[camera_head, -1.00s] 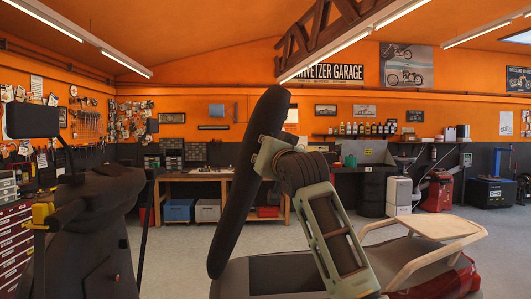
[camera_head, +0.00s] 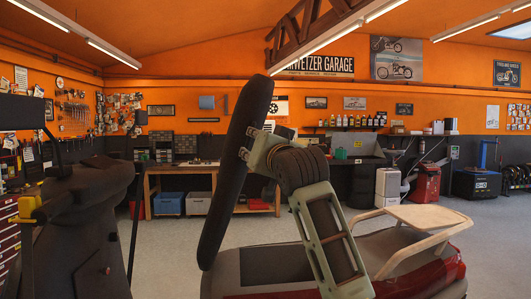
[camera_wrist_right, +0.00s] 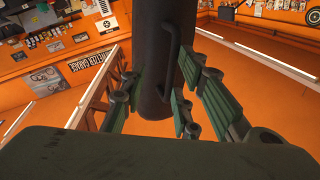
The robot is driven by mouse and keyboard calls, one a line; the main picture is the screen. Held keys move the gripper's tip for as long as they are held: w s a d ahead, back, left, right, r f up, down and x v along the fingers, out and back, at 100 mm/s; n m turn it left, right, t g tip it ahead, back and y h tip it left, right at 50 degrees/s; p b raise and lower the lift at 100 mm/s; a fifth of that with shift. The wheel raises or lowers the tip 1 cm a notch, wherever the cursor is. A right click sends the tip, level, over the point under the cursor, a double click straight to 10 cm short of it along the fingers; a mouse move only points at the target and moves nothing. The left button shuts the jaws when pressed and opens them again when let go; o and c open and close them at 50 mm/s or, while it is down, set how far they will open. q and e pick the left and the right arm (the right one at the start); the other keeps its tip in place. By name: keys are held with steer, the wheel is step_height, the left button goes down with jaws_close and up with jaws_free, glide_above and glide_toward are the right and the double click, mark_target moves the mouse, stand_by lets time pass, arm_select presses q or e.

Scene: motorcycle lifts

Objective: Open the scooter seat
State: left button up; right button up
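The scooter seat (camera_head: 226,200) is a long dark pad that stands raised, nearly upright and leaning slightly right. Below it the scooter's rear body (camera_head: 400,275) is dark red, with a grey area (camera_head: 275,265) under the raised seat. My right gripper (camera_head: 251,143) is at the seat's right side, on its upper half. In the right wrist view its green-padded fingers (camera_wrist_right: 158,108) are spread on both sides of a dark upright piece (camera_wrist_right: 153,45), seemingly the seat seen edge-on. Firm contact is not clear. My left gripper is not in view.
A pale rear rack (camera_head: 425,222) sits behind the seat. The scooter's dark front (camera_head: 85,230) with a mirror (camera_head: 20,112) stands at the left. A workbench (camera_head: 185,170) and a red machine (camera_head: 425,184) are along the back wall. Grey floor between is clear.

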steer(key=v, duration=0.8)
steer(key=shift+s, duration=0.35)
